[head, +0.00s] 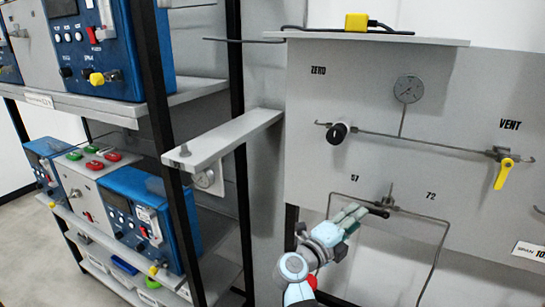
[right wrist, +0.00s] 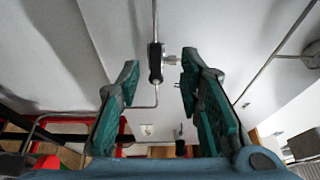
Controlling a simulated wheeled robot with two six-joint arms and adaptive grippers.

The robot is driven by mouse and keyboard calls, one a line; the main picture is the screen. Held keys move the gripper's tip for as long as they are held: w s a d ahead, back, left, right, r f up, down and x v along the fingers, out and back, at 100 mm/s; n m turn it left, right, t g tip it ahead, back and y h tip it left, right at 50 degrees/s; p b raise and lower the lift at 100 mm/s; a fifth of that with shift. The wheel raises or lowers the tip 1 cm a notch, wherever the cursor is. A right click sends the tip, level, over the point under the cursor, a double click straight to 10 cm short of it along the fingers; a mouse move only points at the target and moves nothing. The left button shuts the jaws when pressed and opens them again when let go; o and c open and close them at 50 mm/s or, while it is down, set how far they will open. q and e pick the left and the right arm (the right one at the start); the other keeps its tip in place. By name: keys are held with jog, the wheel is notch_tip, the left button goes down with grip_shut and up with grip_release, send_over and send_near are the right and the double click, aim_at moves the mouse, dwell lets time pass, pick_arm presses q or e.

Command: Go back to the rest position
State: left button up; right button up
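My right gripper (head: 352,217) is in front of the grey panel (head: 330,110), low and close to a small valve with a black handle (head: 378,212) near the label 57. In the right wrist view my right gripper (right wrist: 158,80) shows two teal fingers spread apart. The black-handled valve (right wrist: 155,62) appears in the gap between the fingertips, with no finger seen closed on it. I cannot tell how far in front of the fingertips it is. My left gripper is not in view.
The panel has a gauge (head: 408,89), a black knob (head: 338,133), a yellow-handled valve (head: 503,173) and thin pipes. A grey shelf arm (head: 222,138) juts out at left. A rack with blue analysers (head: 150,215) stands further left. A yellow box (head: 357,22) sits on the top ledge.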

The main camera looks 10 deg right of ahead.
jog(key=s+a+r+n+t+y, duration=0.1)
jog(key=a+n+t+y, duration=0.4)
jog(key=n, duration=0.4)
jog(key=s+a+n+t+y, duration=0.1)
jog(key=a+n+t+y, duration=0.3)
jog(key=n+t+y, duration=0.35)
jog(key=s+a+f+n+g+y, duration=0.3)
jog(key=s+f+n+y, duration=0.1)
jog(key=f+n, duration=0.2)
jog(key=s+a+f+n+g+y, duration=0.3)
jog(key=s+f+n+g+y, duration=0.1)
jog(key=s+f+n, duration=0.15)
jog(key=s+d+f+n+g+h, duration=0.1)
jog(key=s+d+f+g+h, duration=0.3)
jog(key=s+f, duration=0.5)
jog(key=s+d+f+n+g+h, duration=0.2)
jog(key=s+d+f+g, duration=0.4)
jog(key=s, duration=0.8)
jog(key=s+d+f+g+b, duration=0.1)
jog(key=s+f+b, duration=0.1)
jog(key=f, duration=1)
jog(key=s+d+f+g+b, duration=0.1)
jog(key=s+f+g+b, duration=0.1)
jog(key=f, duration=1)
jog(key=s+f+b, duration=0.1)
jog(key=s+f, duration=1.1)
jog(key=shift+s+m+g+b, duration=0.4)
jog(key=shift+g, duration=0.05)
